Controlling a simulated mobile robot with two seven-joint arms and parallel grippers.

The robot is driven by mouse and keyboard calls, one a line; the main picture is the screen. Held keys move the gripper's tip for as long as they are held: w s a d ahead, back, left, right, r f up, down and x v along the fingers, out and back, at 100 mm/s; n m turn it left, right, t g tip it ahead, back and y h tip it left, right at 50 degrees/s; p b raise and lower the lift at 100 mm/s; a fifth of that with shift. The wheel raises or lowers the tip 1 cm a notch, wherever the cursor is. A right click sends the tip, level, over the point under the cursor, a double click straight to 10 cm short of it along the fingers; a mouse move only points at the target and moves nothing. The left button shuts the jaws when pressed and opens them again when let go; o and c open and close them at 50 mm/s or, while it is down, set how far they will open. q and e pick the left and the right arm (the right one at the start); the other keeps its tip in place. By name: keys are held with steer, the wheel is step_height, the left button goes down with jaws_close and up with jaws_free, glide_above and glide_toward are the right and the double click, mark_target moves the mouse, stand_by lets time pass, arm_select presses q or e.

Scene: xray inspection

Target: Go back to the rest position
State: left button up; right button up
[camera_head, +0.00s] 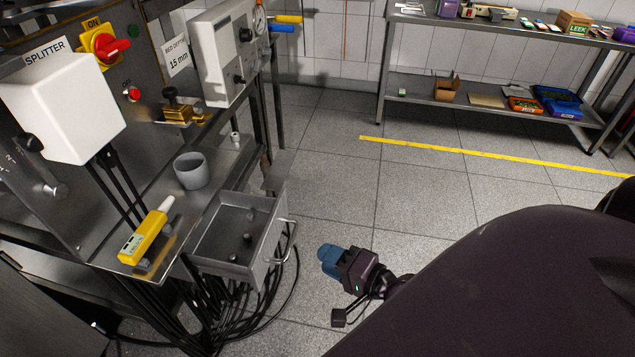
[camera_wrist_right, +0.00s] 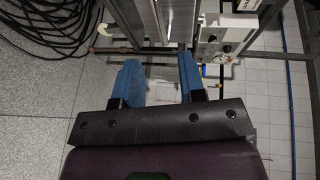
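My right gripper (camera_head: 330,262) has blue fingers and hangs over the grey tiled floor, to the right of the open drawer and apart from it. In the right wrist view its two blue fingers (camera_wrist_right: 159,82) stand apart, with nothing held between them. The wrist view also shows part of the machine frame beyond the fingers. My left gripper is in neither view.
The machine bench on the left holds a grey cup (camera_head: 191,170) and a yellow handheld device (camera_head: 146,237). An open metal drawer (camera_head: 268,262) juts out, with cables below. A shelf rack (camera_head: 420,88) stands at the back. The middle floor is clear.

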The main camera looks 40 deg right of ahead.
steer(key=shift+s, duration=0.2)
stand_by(0.6)
steer(key=s+f+n+g+h, duration=0.4)
steer(key=f+n, duration=0.6)
steer(key=n, duration=0.5)
steer(key=shift+s+a+f, duration=0.15)
steer(key=shift+s+a, duration=0.1)
steer(key=shift+s, duration=0.85)
